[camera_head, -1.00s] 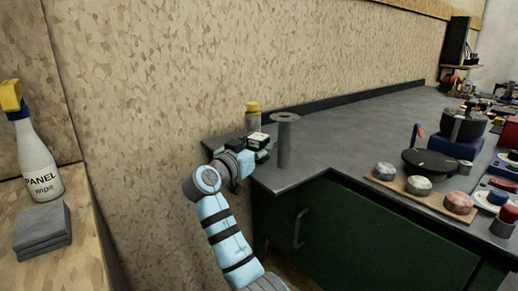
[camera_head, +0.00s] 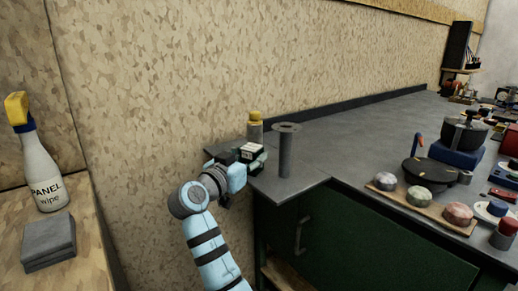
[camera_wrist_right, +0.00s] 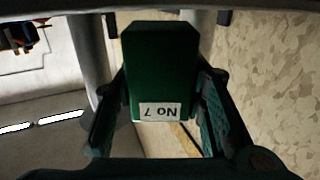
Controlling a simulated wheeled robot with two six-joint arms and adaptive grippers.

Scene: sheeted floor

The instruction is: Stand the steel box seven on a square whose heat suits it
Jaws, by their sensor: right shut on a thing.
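The steel box seven (camera_wrist_right: 160,70) is dark green with a white "No 7" label, which reads upside down in the right wrist view. It sits between the two fingers of my right gripper (camera_wrist_right: 160,115), which is shut on it. In the head view my right gripper (camera_head: 248,157) is at the counter's near left corner, left of a grey flanged post. The box (camera_head: 250,149) shows there only as a small pale and dark patch. No square with a heat marking can be made out. My left gripper is not in view.
The grey post (camera_head: 286,152) and a yellow-capped cylinder (camera_head: 255,131) stand close to my right gripper. The grey counter (camera_head: 350,135) is clear in its middle. A wooden strip (camera_head: 410,206) with round pieces and a dark round pan (camera_head: 430,172) lie at right. A spray bottle (camera_head: 43,175) stands far left.

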